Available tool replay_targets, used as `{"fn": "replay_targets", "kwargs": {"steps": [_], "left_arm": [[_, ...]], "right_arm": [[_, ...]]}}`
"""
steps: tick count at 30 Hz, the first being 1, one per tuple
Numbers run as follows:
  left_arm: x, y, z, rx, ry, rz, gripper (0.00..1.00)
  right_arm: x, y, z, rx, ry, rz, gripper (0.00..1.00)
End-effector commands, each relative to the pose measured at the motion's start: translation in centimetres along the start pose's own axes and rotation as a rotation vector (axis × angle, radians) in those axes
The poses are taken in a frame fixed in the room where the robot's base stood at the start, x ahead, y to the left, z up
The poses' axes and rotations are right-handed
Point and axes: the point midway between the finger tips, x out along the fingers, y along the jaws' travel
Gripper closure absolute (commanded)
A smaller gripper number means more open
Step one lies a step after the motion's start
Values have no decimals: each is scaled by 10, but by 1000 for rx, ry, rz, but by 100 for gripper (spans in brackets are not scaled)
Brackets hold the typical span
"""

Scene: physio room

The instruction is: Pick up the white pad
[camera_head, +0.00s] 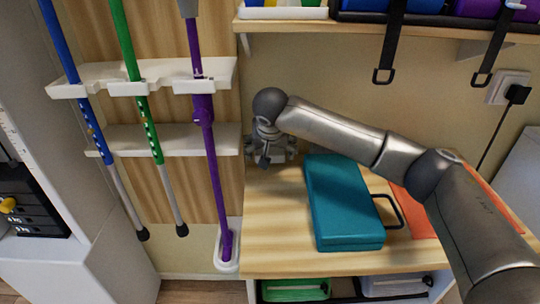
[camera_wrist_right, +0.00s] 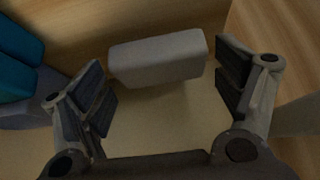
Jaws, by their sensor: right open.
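The white pad (camera_wrist_right: 158,58) shows in the right wrist view as a pale grey-white block with rounded edges. It lies between the two spread fingers of my right gripper (camera_wrist_right: 165,88), a little beyond them, with a visible gap on each side. In the head view my right gripper (camera_head: 268,152) points down at the back left corner of the wooden table. There the gripper and wrist cover the pad, and I cannot make it out clearly. My right gripper is open and holds nothing. My left gripper is not in view.
A teal case (camera_head: 340,205) with a black handle lies on the wooden table (camera_head: 280,235), right of the gripper. An orange sheet (camera_head: 415,212) lies under my right arm. Blue, green and purple poles (camera_head: 212,150) stand in a rack at left. A shelf with hanging straps is above.

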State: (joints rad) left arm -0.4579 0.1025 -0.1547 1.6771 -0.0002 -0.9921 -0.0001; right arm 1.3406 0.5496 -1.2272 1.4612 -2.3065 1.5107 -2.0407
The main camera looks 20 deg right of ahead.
Motion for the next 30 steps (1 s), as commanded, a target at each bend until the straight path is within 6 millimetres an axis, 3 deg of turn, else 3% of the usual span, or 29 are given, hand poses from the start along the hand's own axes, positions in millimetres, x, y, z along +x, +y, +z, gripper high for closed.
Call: {"fn": "replay_targets", "kwargs": {"steps": [3,10,18,30], "left_arm": [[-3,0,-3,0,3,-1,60],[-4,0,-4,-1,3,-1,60],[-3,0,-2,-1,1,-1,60],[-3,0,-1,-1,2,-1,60]], "right_arm": [[9,0,0,-1,0,0,13],[10,0,0,-1,1,-1,13],[10,0,0,-1,1,-1,45],[4,0,-5,0,2,-2,45]]}}
